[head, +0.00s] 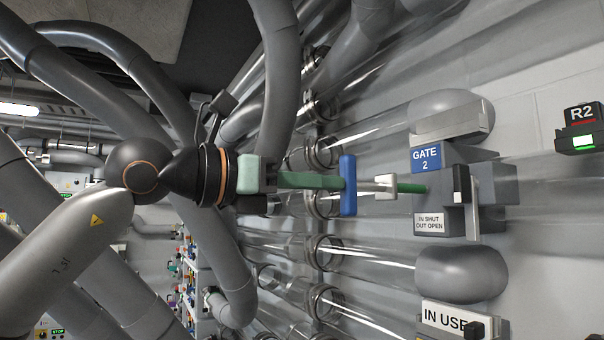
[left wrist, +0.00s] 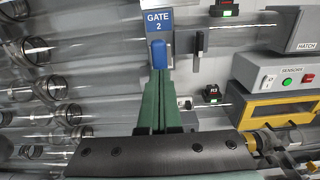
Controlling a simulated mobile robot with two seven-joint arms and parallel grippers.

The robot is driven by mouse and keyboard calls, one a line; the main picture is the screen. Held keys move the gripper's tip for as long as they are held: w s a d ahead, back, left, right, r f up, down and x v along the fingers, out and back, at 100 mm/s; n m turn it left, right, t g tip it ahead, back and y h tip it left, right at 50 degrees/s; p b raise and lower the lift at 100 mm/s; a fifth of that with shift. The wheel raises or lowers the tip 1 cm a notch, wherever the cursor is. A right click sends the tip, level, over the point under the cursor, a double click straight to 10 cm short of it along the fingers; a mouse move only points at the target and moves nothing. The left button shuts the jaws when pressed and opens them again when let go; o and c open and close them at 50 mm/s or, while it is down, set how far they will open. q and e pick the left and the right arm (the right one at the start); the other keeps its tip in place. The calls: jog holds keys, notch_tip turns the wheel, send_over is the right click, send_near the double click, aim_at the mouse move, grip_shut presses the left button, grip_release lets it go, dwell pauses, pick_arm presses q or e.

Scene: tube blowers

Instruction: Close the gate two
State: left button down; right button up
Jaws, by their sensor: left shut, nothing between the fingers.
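The gate two unit has a blue "GATE 2" sign (head: 425,158) and a white plate (head: 429,224) reading "IN SHUT OUT OPEN". Its blue handle (head: 348,185) stands out to the left of the grey housing (head: 493,185), with a pale collar (head: 385,186) and a green length (head: 411,188) between them. The handle also shows in the left wrist view (left wrist: 158,54), below the sign (left wrist: 158,21). My left gripper (head: 338,181) is shut and empty, its long green fingers pointing at the handle. The fingertips are at the handle; whether they touch cannot be told. My right gripper is out of view.
Clear tubes (head: 375,255) run across the wall behind. An "IN USE" plate (head: 445,319) is below the gate. An R2 box (head: 580,128) is at right. A yellow-framed hatch box (left wrist: 282,112) and a sensors panel (left wrist: 288,77) are right of my gripper.

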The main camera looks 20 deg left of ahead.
aim_at(383, 185)
pick_arm(q)
jog(key=shift+w, duration=0.1)
jog(key=p+x, duration=0.2)
jog(key=x, duration=0.7)
jog(key=shift+d, duration=0.15)
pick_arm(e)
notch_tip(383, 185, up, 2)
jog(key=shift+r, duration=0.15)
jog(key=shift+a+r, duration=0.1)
pick_arm(q)
jog(key=shift+r, duration=0.1)
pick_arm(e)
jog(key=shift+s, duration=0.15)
